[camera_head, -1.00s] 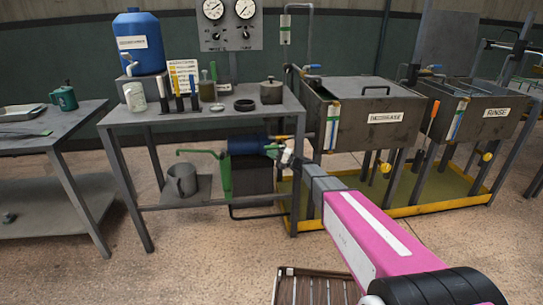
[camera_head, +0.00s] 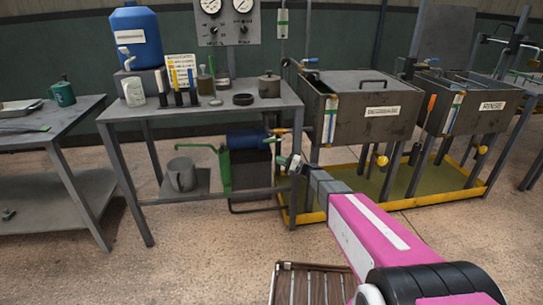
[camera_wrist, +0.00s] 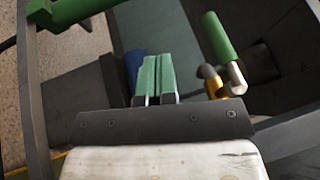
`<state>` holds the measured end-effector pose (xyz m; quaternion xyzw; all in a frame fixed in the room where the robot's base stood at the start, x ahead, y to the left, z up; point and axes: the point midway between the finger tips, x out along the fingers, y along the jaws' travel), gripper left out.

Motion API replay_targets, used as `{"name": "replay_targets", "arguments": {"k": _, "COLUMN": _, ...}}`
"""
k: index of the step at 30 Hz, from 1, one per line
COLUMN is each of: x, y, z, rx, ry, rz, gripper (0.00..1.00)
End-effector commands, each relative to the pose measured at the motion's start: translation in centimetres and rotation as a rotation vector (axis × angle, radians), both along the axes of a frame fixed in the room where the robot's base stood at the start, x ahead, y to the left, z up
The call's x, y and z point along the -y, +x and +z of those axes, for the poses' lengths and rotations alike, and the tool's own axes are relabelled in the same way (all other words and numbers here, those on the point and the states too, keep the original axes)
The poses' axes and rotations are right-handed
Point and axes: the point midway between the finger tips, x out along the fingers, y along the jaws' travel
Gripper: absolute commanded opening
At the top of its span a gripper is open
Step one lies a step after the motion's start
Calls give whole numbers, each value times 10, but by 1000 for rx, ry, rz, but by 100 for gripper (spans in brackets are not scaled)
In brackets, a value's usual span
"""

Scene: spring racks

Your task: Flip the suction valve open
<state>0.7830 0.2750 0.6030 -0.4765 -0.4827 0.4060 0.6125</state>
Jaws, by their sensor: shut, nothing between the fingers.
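A valve with a green handle (camera_wrist: 220,38) and a yellow-brass body (camera_wrist: 212,78) shows in the wrist view, just right of my fingers; I take it to be the suction valve. A pale metal end piece sits below the handle. My gripper (camera_wrist: 157,76) is shut and empty, its two green-faced fingers side by side. A visible gap separates them from the handle. In the head view my gripper (camera_head: 284,160) is by the right side of the workbench, near the blue pump motor (camera_head: 246,139). The valve is too small to make out clearly there.
The green pump (camera_head: 224,170) and a grey jug (camera_head: 181,174) stand under the workbench (camera_head: 130,113). A bench leg is close to my gripper. The degrease tank (camera_head: 345,128) stands to the right over a yellow-edged tray (camera_head: 398,205).

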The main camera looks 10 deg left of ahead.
Motion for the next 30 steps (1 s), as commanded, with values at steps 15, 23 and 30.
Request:
{"name": "replay_targets", "arguments": {"k": 15, "x": 42, "y": -10, "z": -17, "rx": 1, "ry": -1, "rz": 1, "gripper": 0}}
{"name": "replay_targets", "arguments": {"k": 23, "x": 41, "y": -11, "z": -17, "rx": 0, "ry": -5, "rz": 2, "gripper": 0}}
{"name": "replay_targets", "arguments": {"k": 30, "x": 45, "y": -49, "z": -20, "rx": -15, "ry": -163, "rz": 60, "gripper": 0}}
